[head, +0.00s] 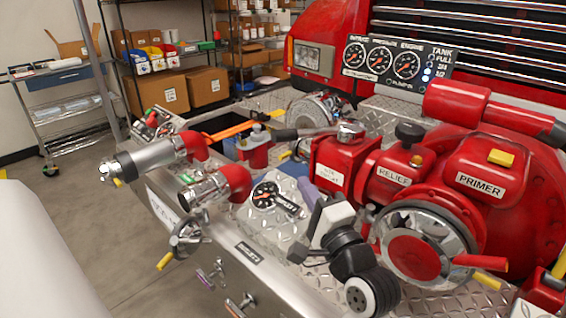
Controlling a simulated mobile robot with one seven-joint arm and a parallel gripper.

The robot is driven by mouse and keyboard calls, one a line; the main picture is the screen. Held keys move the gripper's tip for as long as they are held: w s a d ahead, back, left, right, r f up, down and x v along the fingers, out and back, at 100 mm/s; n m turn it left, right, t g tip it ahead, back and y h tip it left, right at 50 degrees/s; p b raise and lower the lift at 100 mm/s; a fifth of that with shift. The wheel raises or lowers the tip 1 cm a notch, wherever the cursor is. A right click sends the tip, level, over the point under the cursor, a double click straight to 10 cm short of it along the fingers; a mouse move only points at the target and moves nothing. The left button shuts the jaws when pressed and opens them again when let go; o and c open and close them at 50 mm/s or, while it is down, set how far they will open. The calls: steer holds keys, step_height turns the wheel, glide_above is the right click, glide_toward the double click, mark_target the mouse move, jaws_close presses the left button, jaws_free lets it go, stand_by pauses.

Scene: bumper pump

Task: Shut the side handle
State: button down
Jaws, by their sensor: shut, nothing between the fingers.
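Several handles show on the red and silver bumper pump, and I cannot tell for sure which is the side handle. One is a red lever with a yellow end (488,280), sticking out at the right side of the large round pump cap (413,257). Another is a yellow-tipped lever (165,261) on the valve at the front left. A dark grey lever (302,133) lies across the top at the middle. My gripper (298,252), black and small in the picture, is over the diamond plate, left of the round cap. It is shut and empty, apart from these levers.
Red-collared silver outlets (150,157) stick out at the left. A loose-looking gauge (266,196) sits on the plate near my gripper. The gauge panel (383,64) and grille stand behind. Shelves with boxes (165,92) are at the back left, with open floor before them.

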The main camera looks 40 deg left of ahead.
mark_target(277, 142)
steer(key=p+x, duration=0.4)
steer(key=x, duration=0.7)
steer(key=shift+r, duration=0.1)
steer(key=shift+w+a, duration=0.15)
steer(key=shift+a, duration=0.1)
steer(key=shift+p, duration=0.3)
